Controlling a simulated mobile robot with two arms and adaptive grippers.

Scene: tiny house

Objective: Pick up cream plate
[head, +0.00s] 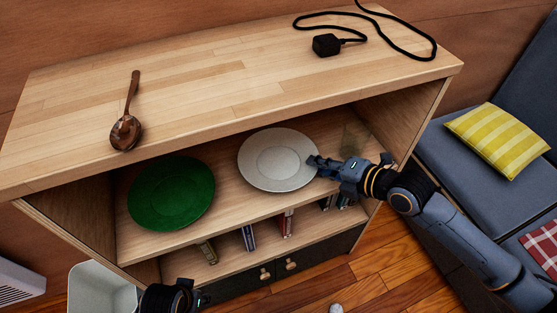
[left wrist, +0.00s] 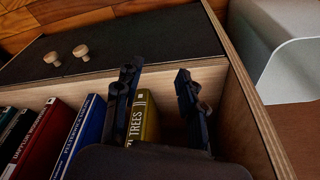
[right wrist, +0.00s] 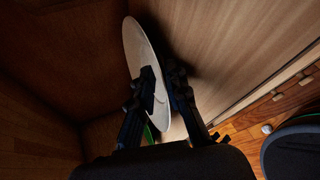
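The cream plate (head: 270,158) is in the cabinet's upper open compartment, right of the green plate (head: 171,194). My right gripper (head: 315,164) is at its right rim. In the right wrist view the cream plate (right wrist: 137,50) shows nearly edge-on, its rim between the fingers (right wrist: 160,80), which are drawn together on it. A dark shadow separates the plate from the shelf board there, so it looks slightly raised. My left gripper (left wrist: 157,75) is open and empty, low at the front left in the head view (head: 172,297), above books.
The wooden cabinet top (head: 210,95) overhangs the shelf; a brown spoon (head: 127,130) and a black charger (head: 326,44) with cable lie on it. Books (head: 249,237) stand in the lower compartment. A white bin (head: 92,285) is at left, a sofa with a yellow cushion (head: 499,138) at right.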

